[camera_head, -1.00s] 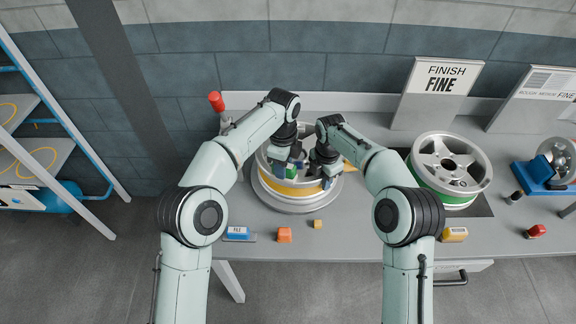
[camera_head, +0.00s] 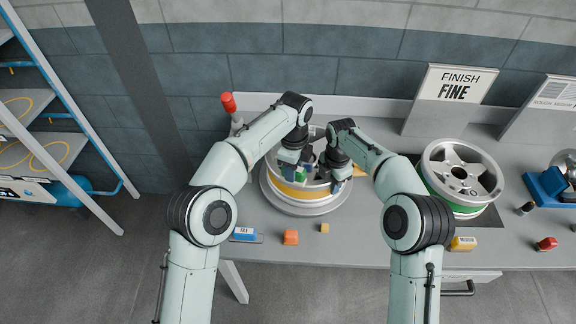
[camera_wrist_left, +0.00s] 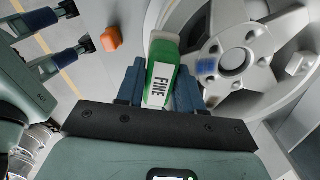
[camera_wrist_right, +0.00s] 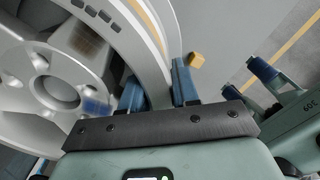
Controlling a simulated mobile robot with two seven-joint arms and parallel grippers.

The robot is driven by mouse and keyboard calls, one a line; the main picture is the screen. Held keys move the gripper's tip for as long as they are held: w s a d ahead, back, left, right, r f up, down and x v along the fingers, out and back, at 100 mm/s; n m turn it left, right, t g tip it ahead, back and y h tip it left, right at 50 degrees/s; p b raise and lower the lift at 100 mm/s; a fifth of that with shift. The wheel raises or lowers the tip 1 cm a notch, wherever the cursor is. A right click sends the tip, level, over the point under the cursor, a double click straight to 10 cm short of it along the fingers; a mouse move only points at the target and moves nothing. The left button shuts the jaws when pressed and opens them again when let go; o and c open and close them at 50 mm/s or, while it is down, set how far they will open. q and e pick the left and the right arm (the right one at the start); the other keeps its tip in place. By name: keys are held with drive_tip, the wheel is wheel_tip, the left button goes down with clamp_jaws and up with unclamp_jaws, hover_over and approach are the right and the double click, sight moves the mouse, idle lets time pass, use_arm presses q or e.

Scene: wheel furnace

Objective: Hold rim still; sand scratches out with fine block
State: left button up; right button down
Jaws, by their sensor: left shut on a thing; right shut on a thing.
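The wheel rim with a yellow band (camera_head: 290,190) lies on a round grey turntable (camera_head: 302,208) on the bench. Its spokes and hub show in the left wrist view (camera_wrist_left: 232,45). My left gripper (camera_head: 297,170) is shut on the green block labelled FINE (camera_wrist_left: 162,75), held over the rim's inside; the block also shows in the head view (camera_head: 300,177). I cannot tell whether it touches the rim. My right gripper (camera_wrist_right: 157,90) is shut on the rim's wall at its near right side. A blue patch (camera_wrist_right: 97,105) and a blurred brownish patch (camera_wrist_right: 82,38) show on the rim.
A blue block (camera_head: 244,234), an orange block (camera_head: 290,237) and a small yellow cube (camera_head: 325,228) lie along the front edge. A green-banded wheel (camera_head: 462,172) stands right. A FINISH FINE sign (camera_head: 452,92) stands behind.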

use_arm(q)
drive_tip(key=shift+s+d+f, duration=0.1)
drive_tip(key=shift+s+d, duration=0.1)
drive_tip(key=shift+d, duration=0.3)
drive_tip(key=shift+s+d+f, duration=0.1)
drive_tip(key=shift+s+d, duration=0.1)
drive_tip(key=shift+d, duration=0.25)
use_arm(e)
drive_tip(key=shift+d, duration=0.1)
use_arm(q)
drive_tip(key=shift+a, duration=0.15)
drive_tip(key=shift+w+a, duration=0.2)
drive_tip(key=shift+a, duration=0.3)
drive_tip(key=shift+w+a, duration=0.2)
drive_tip(key=shift+a, duration=0.3)
drive_tip(key=shift+d+r, duration=0.1)
drive_tip(key=shift+r, duration=4.6)
